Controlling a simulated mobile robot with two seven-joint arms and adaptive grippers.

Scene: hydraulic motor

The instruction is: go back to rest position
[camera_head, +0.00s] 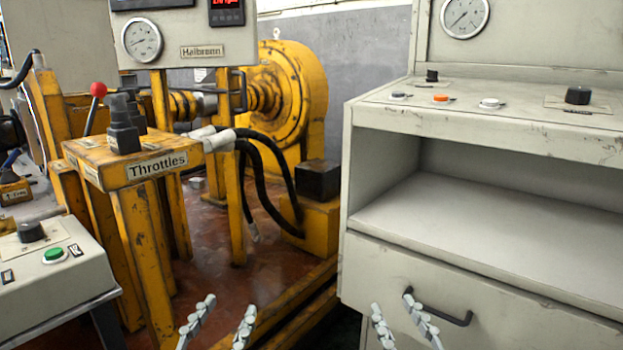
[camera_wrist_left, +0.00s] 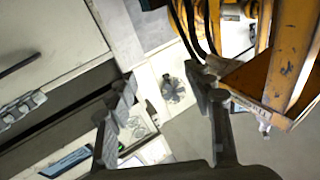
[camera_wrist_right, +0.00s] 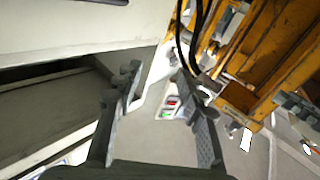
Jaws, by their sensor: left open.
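My left gripper (camera_head: 221,323) shows at the bottom of the head view, left of centre, with its two ridged grey fingers apart and nothing between them. In the left wrist view its fingers (camera_wrist_left: 168,100) also stand apart and empty. My right gripper (camera_head: 402,322) is at the bottom of the head view, right of centre, in front of the cabinet's drawer. Its fingers are apart and empty, as the right wrist view (camera_wrist_right: 162,95) also shows. Both arms behind the fingers are out of the head view.
A grey cabinet (camera_head: 480,265) with a black drawer handle (camera_head: 438,309) stands at the right. The yellow Throttles stand (camera_head: 140,185) with a red-knobbed lever (camera_head: 98,90) is at the left. A grey control box (camera_head: 50,285) with a green button is at lower left. Yellow floor rails (camera_head: 290,310) run between.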

